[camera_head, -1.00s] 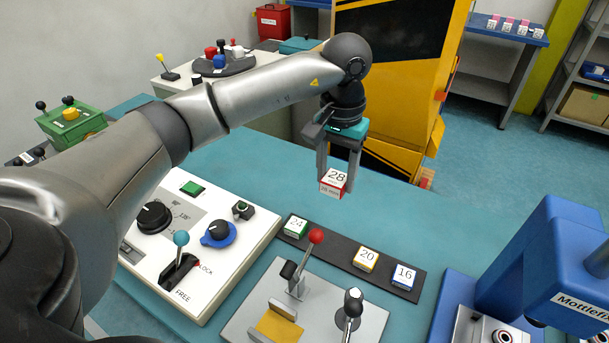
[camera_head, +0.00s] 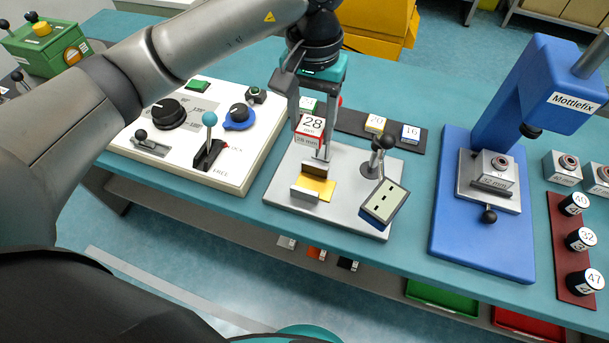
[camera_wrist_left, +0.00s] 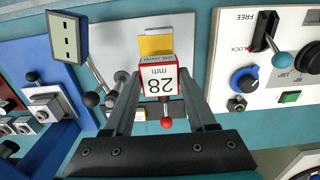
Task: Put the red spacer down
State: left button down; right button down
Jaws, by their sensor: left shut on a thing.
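The red spacer (camera_head: 312,124), a white-topped block with red edges marked 28 mm, is held between the fingers of my left gripper (camera_head: 311,142). It also shows in the left wrist view (camera_wrist_left: 159,82), with a finger on each side. The gripper is shut on it, over the grey plate (camera_head: 345,205) beside the yellow-lined holder (camera_head: 315,188). The holder shows just beyond the spacer in the left wrist view (camera_wrist_left: 156,44). I cannot tell whether the spacer touches anything below. My right gripper is not in view.
A black strip (camera_head: 352,122) behind holds spacers 20 (camera_head: 376,123) and 16 (camera_head: 411,133). A black-knobbed lever (camera_head: 378,158) and a blue-edged panel (camera_head: 384,201) stand to the right. The white control panel (camera_head: 245,165) is left; a blue press (camera_head: 455,225) is farther right.

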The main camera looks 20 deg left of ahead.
aim_at(311, 125)
pick_arm(q)
notch_tip(311, 125, down, 15)
jog(key=shift+b, duration=0.35)
jog(key=shift+f, duration=0.2)
jog(key=shift+c, duration=1)
grip_release()
jog(key=shift+r, duration=0.1)
notch_tip(311, 125, up, 12)
jog(key=shift+r, duration=0.1)
